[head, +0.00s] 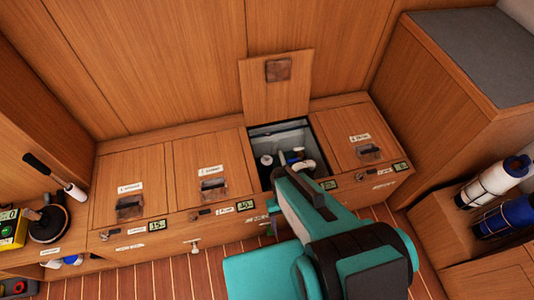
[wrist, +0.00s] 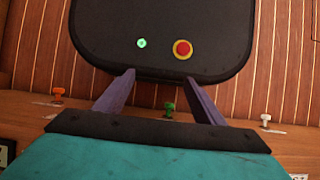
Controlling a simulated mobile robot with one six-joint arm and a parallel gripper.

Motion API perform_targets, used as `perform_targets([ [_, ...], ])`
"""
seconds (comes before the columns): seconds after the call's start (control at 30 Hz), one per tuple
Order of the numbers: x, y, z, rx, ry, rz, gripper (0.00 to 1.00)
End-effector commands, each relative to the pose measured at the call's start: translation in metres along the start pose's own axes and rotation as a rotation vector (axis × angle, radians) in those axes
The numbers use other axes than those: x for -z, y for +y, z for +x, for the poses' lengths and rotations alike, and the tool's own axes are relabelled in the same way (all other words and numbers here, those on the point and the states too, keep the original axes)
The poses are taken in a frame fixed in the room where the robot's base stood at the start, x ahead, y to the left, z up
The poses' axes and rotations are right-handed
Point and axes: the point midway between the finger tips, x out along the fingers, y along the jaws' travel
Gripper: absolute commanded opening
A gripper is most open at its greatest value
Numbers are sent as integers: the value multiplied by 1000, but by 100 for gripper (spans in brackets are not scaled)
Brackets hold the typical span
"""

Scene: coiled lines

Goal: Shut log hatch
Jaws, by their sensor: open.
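One hatch in the wooden bench is open. Its wooden lid (head: 275,88) stands raised against the back wall, with a square metallic latch on its face. The open compartment (head: 312,138) below is grey-walled and holds several white, blue and dark items. I cannot read a label on this lid. My arm hides the front corner of the compartment. My gripper (wrist: 157,87) shows in the wrist view, its two purple-grey fingers apart and empty. Its fingers are not visible in the head view.
Closed hatches lie left (head: 128,190), centre-left (head: 210,172) and right (head: 352,130). Orange (wrist: 59,93), green (wrist: 169,108) and white (wrist: 265,120) knobs sit along the bench front. A plunger-like tool (head: 50,222) is left; bottles (head: 500,178) are right. Striped floor is in front.

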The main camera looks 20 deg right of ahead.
Motion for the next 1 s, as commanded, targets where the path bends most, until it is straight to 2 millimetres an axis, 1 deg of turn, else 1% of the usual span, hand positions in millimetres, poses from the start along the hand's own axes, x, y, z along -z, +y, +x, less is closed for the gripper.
perform_targets([
  [0.03,0,0,0,0,0,0,54],
  [0.17,1,0,-3,0,3,0,32],
  [0.2,2,0,-5,0,7,0,26],
  [0.27,4,0,-12,0,15,0,15],
  [0.3,6,0,-18,0,22,0,9],
  [0.37,10,0,-28,0,36,0,0],
  [0.6,31,0,-85,0,112,0,0],
  [0.8,45,0,-127,0,167,-1,0],
  [0.87,57,0,-136,1,181,-1,0],
  [1.0,80,3,-160,5,211,-1,0],
])
